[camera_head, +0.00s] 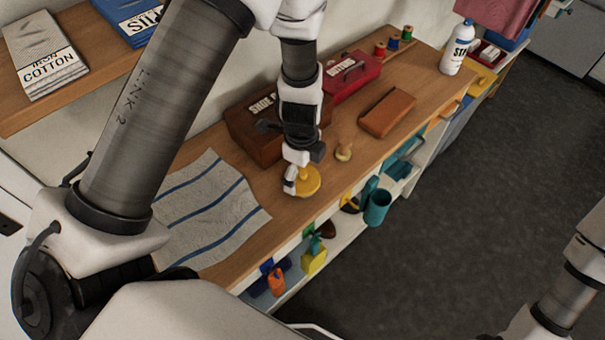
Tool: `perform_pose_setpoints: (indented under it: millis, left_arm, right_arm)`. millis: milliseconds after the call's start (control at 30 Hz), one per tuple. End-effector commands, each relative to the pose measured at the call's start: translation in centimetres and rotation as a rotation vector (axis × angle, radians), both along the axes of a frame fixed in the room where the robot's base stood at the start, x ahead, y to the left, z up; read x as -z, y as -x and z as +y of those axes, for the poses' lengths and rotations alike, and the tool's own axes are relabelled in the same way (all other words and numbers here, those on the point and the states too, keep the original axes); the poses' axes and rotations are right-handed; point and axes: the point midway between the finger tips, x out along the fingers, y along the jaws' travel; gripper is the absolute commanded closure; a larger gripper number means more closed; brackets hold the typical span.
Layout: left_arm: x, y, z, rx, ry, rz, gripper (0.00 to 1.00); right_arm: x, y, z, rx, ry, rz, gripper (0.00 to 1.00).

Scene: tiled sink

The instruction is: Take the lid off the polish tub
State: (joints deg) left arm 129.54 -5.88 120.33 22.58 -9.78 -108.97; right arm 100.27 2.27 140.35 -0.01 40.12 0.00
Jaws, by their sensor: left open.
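A round yellow tub (308,182), which looks like the polish tub, stands on the wooden counter near its front edge. Its top is partly hidden by my left gripper, so I cannot tell the lid from the body. My left gripper (298,178) points down over the left side of the tub with its fingers open. I cannot tell whether a finger touches it. A link of my right arm shows at the lower right, but its gripper is out of view.
A dark wooden shoe box (262,140) stands behind the gripper. A brown block (387,112), a small cream knob-like item (343,152) and a red box (352,76) are to the right. A striped cloth (205,212) lies left. Shelves with several items run below the counter.

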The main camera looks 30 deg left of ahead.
Motion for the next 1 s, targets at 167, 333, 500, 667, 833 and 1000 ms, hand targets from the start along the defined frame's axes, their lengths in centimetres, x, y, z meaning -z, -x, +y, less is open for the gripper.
perform_pose_setpoints:
  millis: [167,333,500,667,833,1000]
  left_arm:
    - [-0.04,0.01,0.00,0.000,0.000,0.000,0.43]
    - [-0.03,-0.01,0.00,0.000,0.000,0.000,0.92]
    - [0.05,0.02,0.00,0.000,0.000,0.000,1.00]
    - [0.12,0.09,0.00,0.000,0.000,0.002,1.00]
    - [0.19,0.17,0.00,0.000,0.000,0.005,1.00]
    - [0.17,0.24,0.00,0.000,0.000,0.007,1.00]
  right_arm:
    - [0.01,0.04,0.00,0.000,0.000,0.001,0.60]
    - [0.01,0.04,0.00,0.000,0.000,0.001,0.60]
    - [0.05,0.03,0.00,0.000,0.000,0.001,0.60]
    - [0.08,0.03,0.00,0.000,0.000,0.001,0.60]
    - [0.10,0.03,0.00,0.000,0.000,0.001,0.60]
    - [0.04,0.03,0.00,0.000,0.000,0.001,0.60]
